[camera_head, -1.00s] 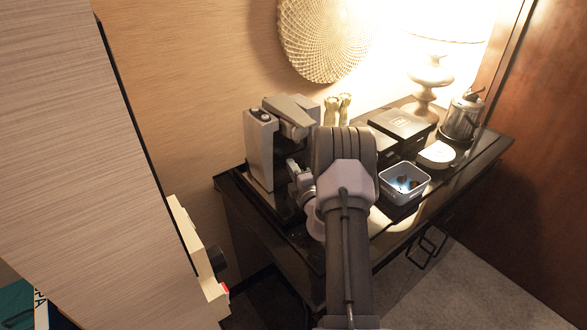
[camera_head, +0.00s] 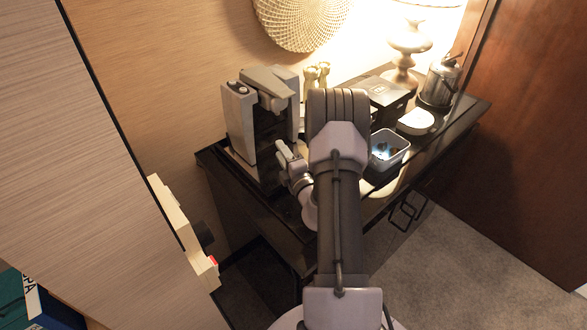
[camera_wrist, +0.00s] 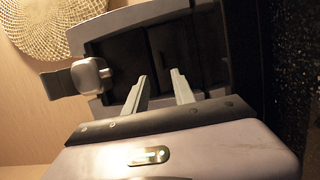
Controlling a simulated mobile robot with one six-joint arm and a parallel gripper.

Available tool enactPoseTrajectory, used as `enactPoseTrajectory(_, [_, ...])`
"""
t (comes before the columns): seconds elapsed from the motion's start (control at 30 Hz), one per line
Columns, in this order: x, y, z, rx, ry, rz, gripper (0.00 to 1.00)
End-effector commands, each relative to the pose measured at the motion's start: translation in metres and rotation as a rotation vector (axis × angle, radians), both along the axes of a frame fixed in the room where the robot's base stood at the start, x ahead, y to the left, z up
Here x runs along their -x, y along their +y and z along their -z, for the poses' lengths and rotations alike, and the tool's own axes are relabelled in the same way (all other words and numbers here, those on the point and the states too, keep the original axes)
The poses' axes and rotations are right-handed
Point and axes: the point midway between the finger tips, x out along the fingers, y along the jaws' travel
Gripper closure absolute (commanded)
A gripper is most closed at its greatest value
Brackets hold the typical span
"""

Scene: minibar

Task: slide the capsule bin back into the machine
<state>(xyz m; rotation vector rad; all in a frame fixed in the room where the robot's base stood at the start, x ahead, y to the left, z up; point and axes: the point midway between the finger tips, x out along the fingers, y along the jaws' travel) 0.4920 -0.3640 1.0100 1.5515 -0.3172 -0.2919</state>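The grey capsule machine (camera_head: 240,125) stands upright at the left end of the dark cabinet. In the wrist view its frame (camera_wrist: 140,14) surrounds a dark recess, with its spout block (camera_wrist: 92,76) to the left. A dark panel with a small slot (camera_wrist: 172,48) shows inside the recess; I cannot tell whether it is the capsule bin. My gripper (camera_wrist: 158,82) is open, its two fingers apart with nothing seen between them, pointing at the recess. In the head view my gripper (camera_head: 286,152) is just right of the machine's lower front, partly hidden by my arm.
A pale square tub (camera_head: 402,158) with small dark items stands right of my arm. Beyond are a black box (camera_head: 385,92), a white round item (camera_head: 416,122), a metal kettle (camera_head: 438,84) and a lamp (camera_head: 408,42). A wooden panel (camera_head: 80,190) fills the left.

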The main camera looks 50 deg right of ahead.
Motion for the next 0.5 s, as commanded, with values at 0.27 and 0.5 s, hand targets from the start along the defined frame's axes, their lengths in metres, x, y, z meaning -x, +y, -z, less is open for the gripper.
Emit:
enactPoseTrajectory(0.27, [0.068, 0.027, 0.002, -0.004, 0.001, 0.004, 0.69])
enactPoseTrajectory(0.5, [0.093, 0.038, 0.002, -0.001, 0.001, 0.002, 0.69])
